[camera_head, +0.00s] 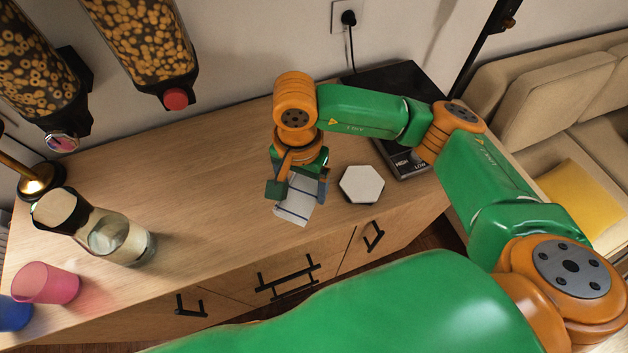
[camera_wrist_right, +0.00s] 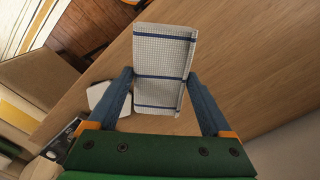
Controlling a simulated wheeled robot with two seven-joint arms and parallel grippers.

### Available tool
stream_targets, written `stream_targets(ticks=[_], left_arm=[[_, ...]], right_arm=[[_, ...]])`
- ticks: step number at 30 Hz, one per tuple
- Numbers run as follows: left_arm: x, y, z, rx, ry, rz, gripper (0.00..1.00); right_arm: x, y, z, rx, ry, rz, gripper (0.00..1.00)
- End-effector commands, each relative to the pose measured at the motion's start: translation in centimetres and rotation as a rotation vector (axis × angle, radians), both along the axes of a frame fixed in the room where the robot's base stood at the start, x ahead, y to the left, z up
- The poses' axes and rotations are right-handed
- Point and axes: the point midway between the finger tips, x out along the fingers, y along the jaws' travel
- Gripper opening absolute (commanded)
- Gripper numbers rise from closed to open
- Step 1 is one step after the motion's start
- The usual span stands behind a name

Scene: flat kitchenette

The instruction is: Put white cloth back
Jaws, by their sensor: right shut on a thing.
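The white cloth (camera_head: 296,204), with dark blue stripes, is held in my right gripper (camera_head: 297,190) above the wooden counter near its front edge. In the right wrist view the cloth (camera_wrist_right: 163,60) fills the space between the two fingers of the gripper (camera_wrist_right: 160,82) and extends past the fingertips. It looks flat and folded, with a fine check pattern. Whether its lower edge touches the counter cannot be told. A white hexagonal coaster (camera_head: 362,184) lies on the counter just right of the cloth. My left gripper does not show.
A black cooktop (camera_head: 400,160) lies behind and right of the coaster. A glass carafe (camera_head: 118,238), a pink cup (camera_head: 45,284) and a blue cup (camera_head: 14,314) stand at the left. Cereal dispensers (camera_head: 150,45) hang above. The middle of the counter (camera_head: 190,180) is clear. Drawers (camera_head: 285,278) are below.

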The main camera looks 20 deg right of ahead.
Motion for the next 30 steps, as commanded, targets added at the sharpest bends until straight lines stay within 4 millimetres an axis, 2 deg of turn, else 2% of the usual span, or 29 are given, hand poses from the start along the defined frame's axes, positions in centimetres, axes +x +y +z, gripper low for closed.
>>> stream_targets(ticks=[7, 9, 12, 23, 24, 25, 30], left_arm=[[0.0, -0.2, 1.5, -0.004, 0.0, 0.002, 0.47], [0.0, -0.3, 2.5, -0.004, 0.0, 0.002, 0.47], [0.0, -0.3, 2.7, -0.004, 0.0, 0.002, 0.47], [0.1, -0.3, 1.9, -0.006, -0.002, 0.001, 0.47], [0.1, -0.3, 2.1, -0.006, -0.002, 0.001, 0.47], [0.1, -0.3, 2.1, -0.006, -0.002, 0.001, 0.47], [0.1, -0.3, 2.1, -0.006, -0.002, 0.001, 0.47]], right_arm=[[1.3, -2.5, -3.4, -0.003, 0.004, -0.003, 0.32], [1.2, -2.4, -4.7, -0.002, 0.005, 0.001, 0.32], [1.3, -2.3, -6.0, -0.001, 0.001, 0.001, 0.32], [1.4, -2.3, -6.8, 0.001, -0.002, 0.001, 0.32], [1.4, -2.3, -6.6, 0.0, -0.001, 0.001, 0.95], [1.4, -2.3, -6.6, 0.0, -0.001, 0.001, 1.0], [1.4, -2.3, -6.6, 0.0, -0.001, 0.001, 1.0]])
